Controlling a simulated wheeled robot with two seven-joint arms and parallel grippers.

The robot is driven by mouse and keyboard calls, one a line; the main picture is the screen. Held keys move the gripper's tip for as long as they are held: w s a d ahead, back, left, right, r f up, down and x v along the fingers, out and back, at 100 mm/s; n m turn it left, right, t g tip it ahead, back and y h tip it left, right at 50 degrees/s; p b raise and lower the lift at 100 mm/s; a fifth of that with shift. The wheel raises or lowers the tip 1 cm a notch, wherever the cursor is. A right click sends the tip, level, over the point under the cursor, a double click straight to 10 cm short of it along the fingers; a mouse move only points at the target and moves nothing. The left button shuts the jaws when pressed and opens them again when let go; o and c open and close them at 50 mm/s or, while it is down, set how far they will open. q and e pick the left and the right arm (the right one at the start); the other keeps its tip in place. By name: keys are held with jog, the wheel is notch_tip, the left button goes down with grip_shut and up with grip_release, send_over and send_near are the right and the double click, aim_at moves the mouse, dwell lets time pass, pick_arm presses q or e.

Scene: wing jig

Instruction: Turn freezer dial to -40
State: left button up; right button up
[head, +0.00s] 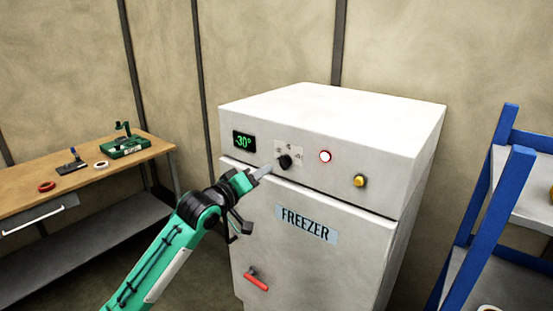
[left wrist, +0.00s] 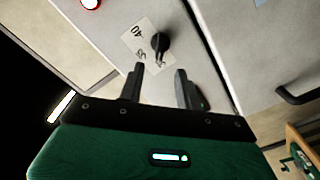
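The freezer (head: 310,225) is a white cabinet with a black dial (head: 285,161) on its upper front panel. The green display (head: 244,141) reads -30°. My left gripper (head: 265,171) is just to the left of the dial in the head view. In the left wrist view the two fingers of my left gripper (left wrist: 160,72) are apart with nothing between them. The dial (left wrist: 160,42) sits just beyond the fingertips, over a pale label with a 40 mark; the other marks are partly hidden. My right gripper is not in view.
A red-lit round button (head: 325,157) and a yellow knob (head: 360,181) are right of the dial. A red handle (head: 256,280) is on the door. A workbench (head: 105,172) with tools stands left, a blue shelf rack (head: 490,210) right.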

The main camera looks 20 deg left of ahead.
aim_at(279, 163)
pick_arm(q)
jog(key=p+x, duration=0.2)
jog(key=x, duration=0.4)
jog(key=shift+w+r, duration=0.1)
jog(key=shift+w, duration=0.25)
jog(key=shift+w+d+p, duration=0.3)
jog(key=shift+w+p, duration=0.1)
grip_shut()
